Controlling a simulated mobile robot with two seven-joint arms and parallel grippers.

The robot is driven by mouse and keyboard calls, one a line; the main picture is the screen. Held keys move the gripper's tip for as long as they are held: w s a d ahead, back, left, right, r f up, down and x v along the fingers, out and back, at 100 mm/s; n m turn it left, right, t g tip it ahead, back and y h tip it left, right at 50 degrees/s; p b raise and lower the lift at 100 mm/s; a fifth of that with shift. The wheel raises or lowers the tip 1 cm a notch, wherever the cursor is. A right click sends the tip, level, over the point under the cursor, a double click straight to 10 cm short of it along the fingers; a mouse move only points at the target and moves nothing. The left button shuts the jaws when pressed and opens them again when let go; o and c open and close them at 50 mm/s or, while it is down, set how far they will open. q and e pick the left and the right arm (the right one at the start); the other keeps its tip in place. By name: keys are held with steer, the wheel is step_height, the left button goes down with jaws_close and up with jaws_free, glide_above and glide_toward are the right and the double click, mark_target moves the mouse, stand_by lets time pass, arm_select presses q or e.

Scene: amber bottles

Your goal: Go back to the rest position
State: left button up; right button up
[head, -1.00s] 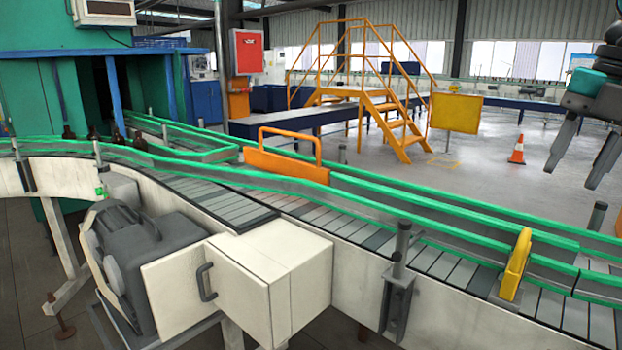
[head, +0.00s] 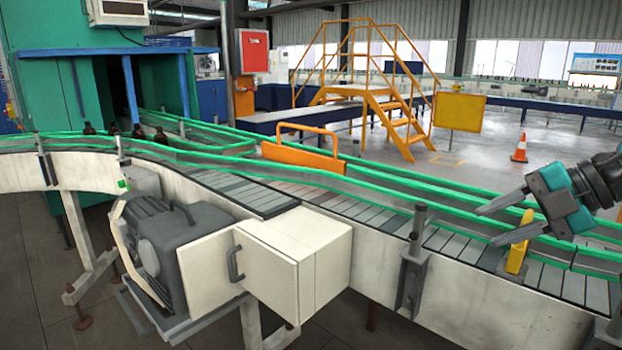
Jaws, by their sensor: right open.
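My right gripper (head: 487,226) shows at the right of the head view, over the conveyor near a yellow bracket. It has a teal and grey body and two grey fingers that point left. The fingers are spread apart with nothing between them. My left gripper is not in the head view. Several amber bottles (head: 161,136) stand small and dark on the far left part of the conveyor, near the opening of the green machine. They are far from my right gripper.
The conveyor (head: 330,204) with green rails runs across the view. A grey motor (head: 165,240) and white box (head: 295,260) are in front. Yellow stairs (head: 390,110) and a cone (head: 520,148) stand behind.

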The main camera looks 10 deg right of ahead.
steer(key=s+a+f+m+t+h, duration=0.15)
steer(key=f+m+t+h, duration=0.3)
steer(key=f+m, duration=0.5)
steer(key=s+f+m+t+h, duration=0.2)
steer(key=f+m+t+h, duration=0.25)
steer(key=f+m, duration=0.55)
steer(key=s+a+f+m+g, duration=0.1)
steer(key=s+a+f+g, duration=0.3)
steer(key=s+a, duration=0.15)
steer(key=s+a+f+m+g+y, duration=0.1)
steer(key=s+a+f+m+g, duration=0.2)
steer(key=s, duration=0.4)
steer(key=s+a+f+g, duration=0.4)
steer(key=s+a+g, duration=0.1)
steer(key=s, duration=0.2)
steer(key=w+a+f+t+y, duration=0.1)
steer(key=w+a+f+t, duration=0.1)
steer(key=w+f+t, duration=0.5)
steer(key=shift+w+a+f+y, duration=0.25)
steer(key=shift+a+f+y, duration=0.15)
steer(key=shift+f, duration=0.65)
